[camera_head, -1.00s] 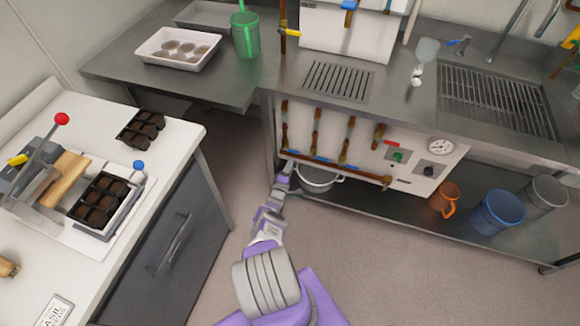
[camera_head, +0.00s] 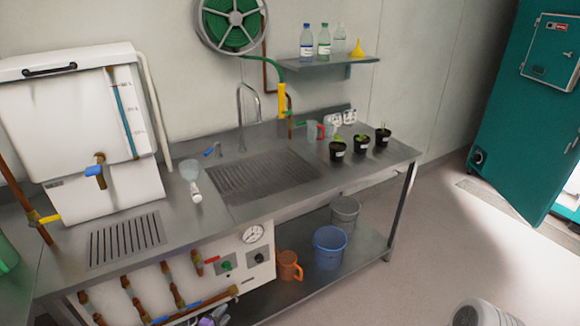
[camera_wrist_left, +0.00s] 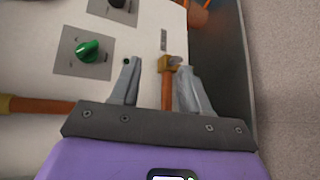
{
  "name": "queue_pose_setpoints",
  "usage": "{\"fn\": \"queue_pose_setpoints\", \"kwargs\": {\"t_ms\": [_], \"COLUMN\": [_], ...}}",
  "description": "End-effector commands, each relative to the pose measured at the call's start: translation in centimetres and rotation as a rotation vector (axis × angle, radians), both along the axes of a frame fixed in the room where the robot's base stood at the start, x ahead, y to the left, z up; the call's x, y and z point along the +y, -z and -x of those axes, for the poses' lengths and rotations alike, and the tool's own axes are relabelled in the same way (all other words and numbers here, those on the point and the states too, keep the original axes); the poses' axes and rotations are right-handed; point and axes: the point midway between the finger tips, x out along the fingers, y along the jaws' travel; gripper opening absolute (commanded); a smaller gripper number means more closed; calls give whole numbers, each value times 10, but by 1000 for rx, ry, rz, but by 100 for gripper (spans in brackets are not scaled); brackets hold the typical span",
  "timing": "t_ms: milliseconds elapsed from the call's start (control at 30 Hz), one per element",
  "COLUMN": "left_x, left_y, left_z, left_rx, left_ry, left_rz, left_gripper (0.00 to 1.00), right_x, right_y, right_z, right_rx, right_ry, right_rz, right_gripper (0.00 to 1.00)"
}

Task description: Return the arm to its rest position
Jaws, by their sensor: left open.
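My left gripper (camera_head: 213,318) shows only as a small purple and grey piece at the bottom edge of the head view, in front of the steel bench's lower panel. In the left wrist view my left gripper (camera_wrist_left: 157,78) has its two grey fingers apart. A copper pipe end with a brass fitting (camera_wrist_left: 168,68) shows between the fingers; I cannot tell how near it is. Nothing is seen held. My right gripper is not in view.
The white panel has a green knob (camera_wrist_left: 88,50) and pipes (camera_head: 172,290). An orange jug (camera_head: 289,266) and a blue bucket (camera_head: 329,247) stand on the lower shelf. Potted seedlings (camera_head: 360,143) stand on the bench.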

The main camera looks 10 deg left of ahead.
Motion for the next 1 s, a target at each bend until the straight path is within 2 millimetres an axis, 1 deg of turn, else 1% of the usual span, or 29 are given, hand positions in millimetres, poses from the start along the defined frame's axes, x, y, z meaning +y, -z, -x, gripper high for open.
{"fn": "queue_pose_setpoints", "kwargs": {"t_ms": [33, 67, 100, 133, 167, 200, 267, 300, 367, 400, 467, 500, 567, 600, 667, 700, 800, 900, 1000], "left_x": [-43, -65, -96, -118, -138, -163, -194, -211, -231, -242, -253, -259, -263, -264, -264, -263, -260, -257, -256], "left_y": [-6, -7, -9, -11, -12, -13, -15, -17, -19, -22, -26, -30, -37, -42, -52, -59, -79, -98, -113], "left_z": [-4, -3, 2, 7, 15, 26, 48, 64, 89, 107, 134, 151, 177, 193, 217, 232, 267, 294, 313], "left_rx": [46, 78, 124, 158, 194, 242, 311, 352, 413, 449, 498, 525, 561, 578, 597, 604, 608, 596, 580], "left_ry": [116, 179, 265, 328, 390, 466, 572, 637, 726, 780, 852, 895, 952, 985, 1029, 1055, 1105, 1136, 1157], "left_rz": [1, -2, -12, -22, -37, -59, -104, -139, -198, -241, -310, -358, -430, -480, -551, -597, -693, -757, -792], "left_gripper": [46, 46, 46, 46, 46, 46, 46, 46, 46, 46, 46, 46, 46, 46, 46, 46, 46, 46, 46], "right_x": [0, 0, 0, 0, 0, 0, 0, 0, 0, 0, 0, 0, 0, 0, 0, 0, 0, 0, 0], "right_y": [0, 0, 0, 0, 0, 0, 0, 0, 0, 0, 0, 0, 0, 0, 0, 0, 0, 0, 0], "right_z": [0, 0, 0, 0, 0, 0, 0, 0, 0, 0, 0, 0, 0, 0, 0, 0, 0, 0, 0], "right_rx": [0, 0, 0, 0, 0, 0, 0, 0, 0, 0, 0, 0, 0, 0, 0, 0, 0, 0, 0], "right_ry": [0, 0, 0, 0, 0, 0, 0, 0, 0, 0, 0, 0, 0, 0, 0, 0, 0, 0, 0], "right_rz": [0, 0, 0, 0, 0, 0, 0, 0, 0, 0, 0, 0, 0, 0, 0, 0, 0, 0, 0], "right_gripper": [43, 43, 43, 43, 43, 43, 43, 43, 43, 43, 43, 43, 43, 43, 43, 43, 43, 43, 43]}}
